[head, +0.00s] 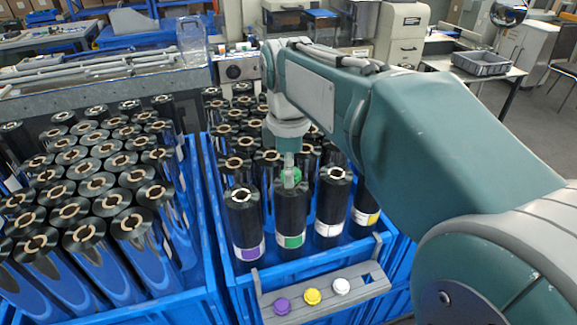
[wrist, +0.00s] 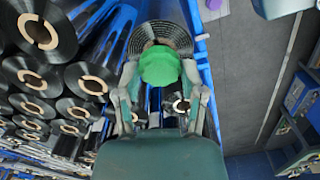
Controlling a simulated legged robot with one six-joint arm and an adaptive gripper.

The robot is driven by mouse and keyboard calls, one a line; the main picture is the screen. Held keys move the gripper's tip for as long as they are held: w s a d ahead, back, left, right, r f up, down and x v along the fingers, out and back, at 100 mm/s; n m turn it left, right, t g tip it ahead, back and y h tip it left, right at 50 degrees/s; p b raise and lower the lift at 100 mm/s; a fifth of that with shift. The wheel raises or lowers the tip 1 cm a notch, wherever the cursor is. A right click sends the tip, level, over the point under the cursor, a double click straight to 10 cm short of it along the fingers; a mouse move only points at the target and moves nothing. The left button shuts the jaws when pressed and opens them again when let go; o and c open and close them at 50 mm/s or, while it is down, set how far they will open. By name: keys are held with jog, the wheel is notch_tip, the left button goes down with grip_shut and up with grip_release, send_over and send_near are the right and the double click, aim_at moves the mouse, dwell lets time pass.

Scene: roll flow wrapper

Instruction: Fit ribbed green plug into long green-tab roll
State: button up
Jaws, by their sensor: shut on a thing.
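The ribbed green plug (head: 296,175) is held between the fingertips of my gripper (head: 289,169). In the wrist view the plug (wrist: 160,65) is a round green cap between the two fingers of my gripper (wrist: 160,76). The long green-tab roll (head: 290,215) stands upright in the front row of the blue crate, dark with a green label. The plug is over or at the top of this roll. In the wrist view the roll's wound end (wrist: 162,33) shows behind the plug, which covers most of its core. I cannot tell whether plug and roll touch.
A purple-label roll (head: 244,220) and a white-label roll (head: 332,205) stand close on either side. A rail on the crate's front holds purple (head: 282,306), yellow (head: 312,297) and white (head: 341,286) plugs. Another blue crate (head: 205,301) full of rolls stands left.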

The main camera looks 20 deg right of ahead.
jog(key=shift+f, duration=0.65)
jog(key=o, duration=0.5)
jog(key=shift+c, duration=0.2)
notch_tip(320, 180, up, 11)
dwell(1.3)
dwell(0.4)
